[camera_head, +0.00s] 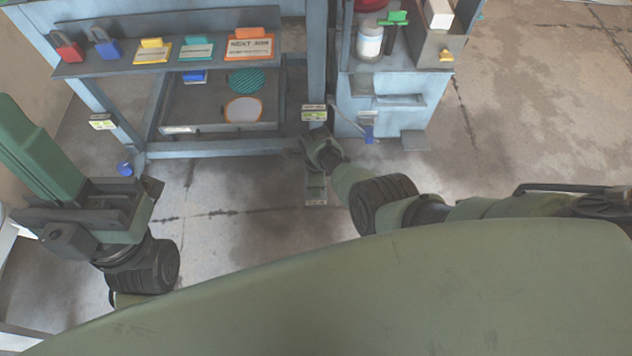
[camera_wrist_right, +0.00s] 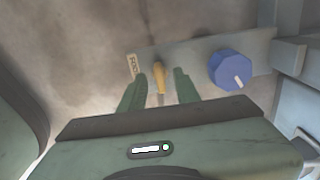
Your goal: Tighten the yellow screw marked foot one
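The yellow screw (camera_wrist_right: 159,76) stands on a flat grey foot bracket (camera_wrist_right: 196,57) in the right wrist view. A small label (camera_wrist_right: 133,67), apparently reading "FOOT" with its end too small to read, sits left of it. My right gripper (camera_wrist_right: 160,75) is open, with one green finger on each side of the screw and a visible gap to both. In the head view my right gripper (camera_head: 318,155) is over the bracket (camera_head: 317,186) and hides the screw.
A blue knob (camera_wrist_right: 231,69) stands on the same bracket, right of the right finger. The blue press frame (camera_head: 220,150) rises behind, with a shelf of padlocks and cards (camera_head: 160,58). Another blue knob (camera_head: 125,168) is at the left leg. The floor in front (camera_head: 240,205) is clear.

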